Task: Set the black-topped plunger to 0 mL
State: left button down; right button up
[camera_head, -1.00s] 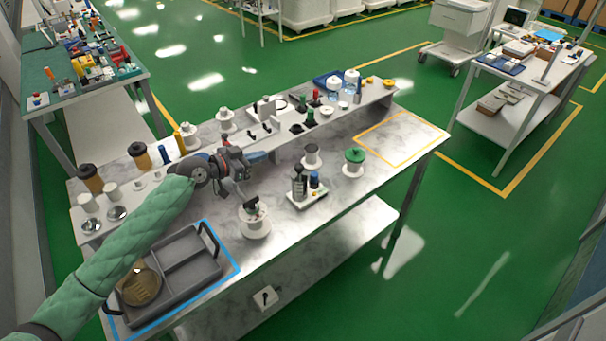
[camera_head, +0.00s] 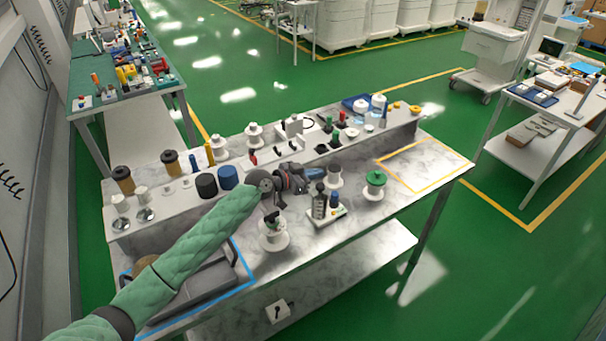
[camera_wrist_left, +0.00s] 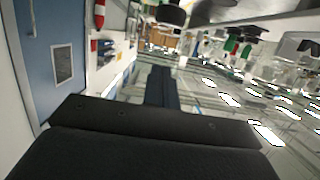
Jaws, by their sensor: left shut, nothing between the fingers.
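My left gripper (camera_head: 312,174) is just behind and above the stand, shut and empty, with no clear contact. In the left wrist view its dark closed fingers (camera_wrist_left: 161,88) point away over a blurred background. My right gripper is not in view.
A spool with a dark top (camera_head: 273,238) stands left of the stand, and a green-topped spool (camera_head: 374,188) stands right. A grey tray (camera_head: 200,293) lies partly under my left arm. A raised shelf with jars and caps runs behind. The yellow-outlined area (camera_head: 425,163) is clear.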

aim_at(320, 188)
pick_arm(q)
notch_tip(320, 188, down, 3)
jog(key=shift+s+r, duration=0.1)
jog(key=shift+f+b, duration=0.35)
jog(key=shift+f, duration=0.15)
